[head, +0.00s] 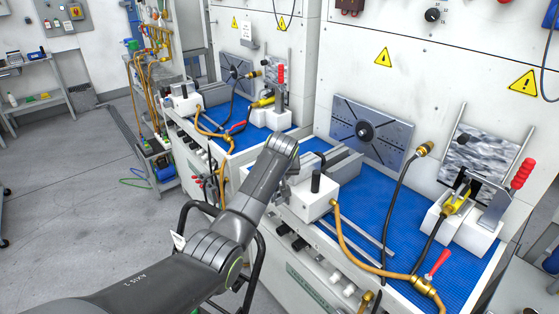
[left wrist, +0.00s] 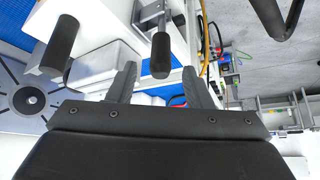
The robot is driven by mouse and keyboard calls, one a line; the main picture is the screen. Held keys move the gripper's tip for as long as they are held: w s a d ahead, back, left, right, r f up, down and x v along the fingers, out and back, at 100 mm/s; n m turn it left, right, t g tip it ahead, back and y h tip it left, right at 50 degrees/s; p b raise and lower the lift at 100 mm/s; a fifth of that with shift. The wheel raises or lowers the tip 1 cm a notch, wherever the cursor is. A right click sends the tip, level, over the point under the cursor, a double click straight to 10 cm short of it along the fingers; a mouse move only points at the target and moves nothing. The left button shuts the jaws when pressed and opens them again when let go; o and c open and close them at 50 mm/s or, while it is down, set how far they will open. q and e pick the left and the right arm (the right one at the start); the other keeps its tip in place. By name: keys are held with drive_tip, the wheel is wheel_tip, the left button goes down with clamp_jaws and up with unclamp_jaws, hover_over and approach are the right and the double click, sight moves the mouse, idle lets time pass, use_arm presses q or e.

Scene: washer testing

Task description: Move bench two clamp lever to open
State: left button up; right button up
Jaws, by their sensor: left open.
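My left arm reaches in from the lower left in the head view, with its gripper (head: 292,178) mostly hidden by the wrist, at the left end of the near bench. In the left wrist view the gripper (left wrist: 159,70) is open, its fingers apart, with a black-gripped lever (left wrist: 160,54) showing between and beyond them; no contact is clear. A thicker black cylinder (left wrist: 61,44) stands left of it on a white block. The near bench (head: 385,205) has a red-handled lever (head: 522,174) standing upright, tilted right. The far bench has a similar red handle (head: 281,73). No bench number is legible.
A white block with a black knob (head: 316,182) stands beside my gripper. A brass hose (head: 350,250) and red-handled valve (head: 438,263) are at the near bench's front. A slotted grey plate (head: 372,130) is on its back wall. Open floor lies left.

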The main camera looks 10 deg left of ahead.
use_arm(q)
drive_tip(key=b+v, duration=0.2)
drive_tip(key=v, duration=0.9)
drive_tip(key=shift+r, duration=0.2)
